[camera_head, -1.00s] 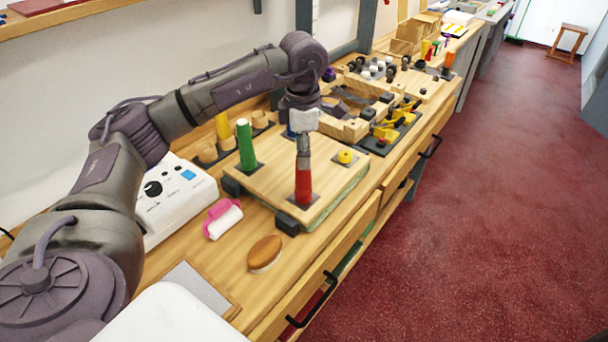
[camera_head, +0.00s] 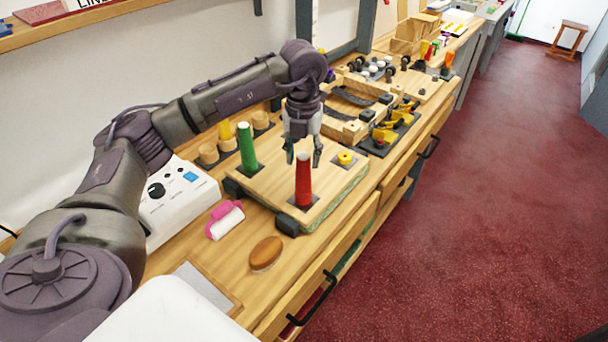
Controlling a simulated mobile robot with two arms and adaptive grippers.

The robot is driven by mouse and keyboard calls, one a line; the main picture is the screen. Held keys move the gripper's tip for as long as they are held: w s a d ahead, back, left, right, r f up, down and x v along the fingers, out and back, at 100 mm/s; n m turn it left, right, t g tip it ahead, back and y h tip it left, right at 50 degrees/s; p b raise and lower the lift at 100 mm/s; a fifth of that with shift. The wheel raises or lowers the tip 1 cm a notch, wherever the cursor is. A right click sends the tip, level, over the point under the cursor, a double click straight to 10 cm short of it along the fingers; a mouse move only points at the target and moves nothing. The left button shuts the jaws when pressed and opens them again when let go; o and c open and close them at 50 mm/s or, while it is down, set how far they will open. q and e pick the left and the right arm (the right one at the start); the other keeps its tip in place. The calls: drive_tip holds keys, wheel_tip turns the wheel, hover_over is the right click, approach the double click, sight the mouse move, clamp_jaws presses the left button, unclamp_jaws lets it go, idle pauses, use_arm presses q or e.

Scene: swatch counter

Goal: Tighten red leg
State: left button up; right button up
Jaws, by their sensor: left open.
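The red leg (camera_head: 303,180) stands upright near the front corner of a square wooden board (camera_head: 270,190). A green leg (camera_head: 246,147) stands upright at the board's left, and a short yellow piece (camera_head: 345,157) sits at its right. My left gripper (camera_head: 303,158) points down just above and behind the red leg's top. Its fingers are spread and hold nothing. Whether a fingertip touches the leg cannot be told. The base of the red leg meets a dark plate on the board. My right gripper is not in view.
A white control box (camera_head: 178,203) stands left of the board. A pink and white roller (camera_head: 225,220) and a brown oval brush (camera_head: 266,254) lie in front. Wooden frames and yellow clamps (camera_head: 385,134) crowd the bench behind. Black blocks (camera_head: 288,225) edge the board.

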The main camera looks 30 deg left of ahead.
use_arm(q)
clamp_jaws()
drive_tip(key=shift+f+m, duration=0.1)
drive_tip(key=shift+m, duration=0.5)
drive_tip(key=m+b, duration=0.1)
drive_tip(key=m, duration=0.2)
drive_tip(key=shift+m, duration=0.4)
drive_tip(key=o, duration=0.7)
unclamp_jaws()
drive_tip(key=shift+c, duration=0.2)
drive_tip(key=shift+r+p, duration=2.25)
drive_tip(key=shift+r, duration=0.9)
drive_tip(key=shift+f, duration=0.1)
